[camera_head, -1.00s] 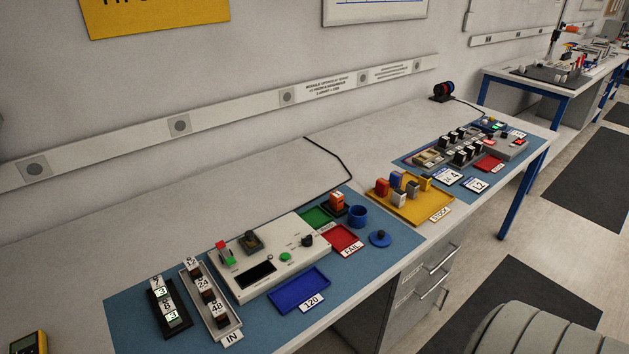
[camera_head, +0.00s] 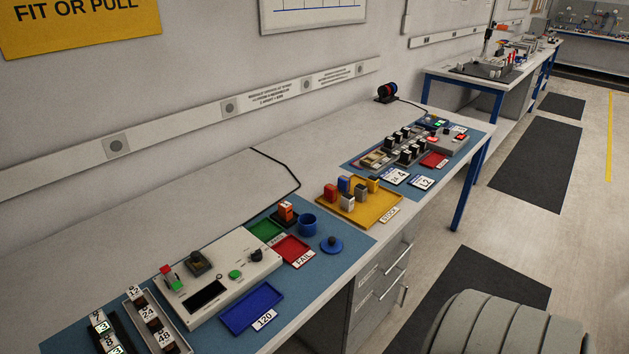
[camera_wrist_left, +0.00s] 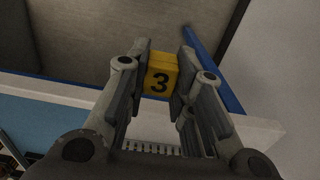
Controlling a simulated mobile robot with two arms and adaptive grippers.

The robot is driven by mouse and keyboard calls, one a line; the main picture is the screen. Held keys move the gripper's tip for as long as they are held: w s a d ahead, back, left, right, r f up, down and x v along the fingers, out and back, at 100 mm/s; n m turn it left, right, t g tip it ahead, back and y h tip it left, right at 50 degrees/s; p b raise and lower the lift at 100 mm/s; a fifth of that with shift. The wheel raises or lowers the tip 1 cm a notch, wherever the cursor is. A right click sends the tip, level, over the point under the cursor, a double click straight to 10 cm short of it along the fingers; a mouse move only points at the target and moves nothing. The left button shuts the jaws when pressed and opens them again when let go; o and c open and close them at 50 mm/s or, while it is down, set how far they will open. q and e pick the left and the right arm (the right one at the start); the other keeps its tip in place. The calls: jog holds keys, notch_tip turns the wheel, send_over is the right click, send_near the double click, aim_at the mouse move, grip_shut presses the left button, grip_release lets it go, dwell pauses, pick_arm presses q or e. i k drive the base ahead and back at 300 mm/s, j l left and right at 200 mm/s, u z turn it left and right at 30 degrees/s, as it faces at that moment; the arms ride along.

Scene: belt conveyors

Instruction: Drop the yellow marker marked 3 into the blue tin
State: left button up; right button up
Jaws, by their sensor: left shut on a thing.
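The yellow marker (camera_wrist_left: 161,76) with a black 3 on its face shows in the left wrist view. My left gripper (camera_wrist_left: 162,72) is shut on it, with one finger on each side. The marker and the gripper are above the floor beside a table edge in that view. The blue tin (camera_head: 308,224) stands open on the blue mat in the head view, to the right of the red FAIL tray. A blue lid with a dark knob (camera_head: 332,244) lies on the mat beside it. Neither gripper shows in the head view.
An orange and black block (camera_head: 286,212) stands close left of the tin. The red FAIL tray (camera_head: 291,251) and green tray (camera_head: 265,231) are near. A yellow STOCK tray (camera_head: 352,214) with several coloured blocks is to the right. A white tester (camera_head: 220,273) stands left.

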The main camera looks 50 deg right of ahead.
aim_at(308, 230)
jog(key=l+z, duration=0.4)
jog(key=l, duration=1.5)
jog(key=i, duration=0.05)
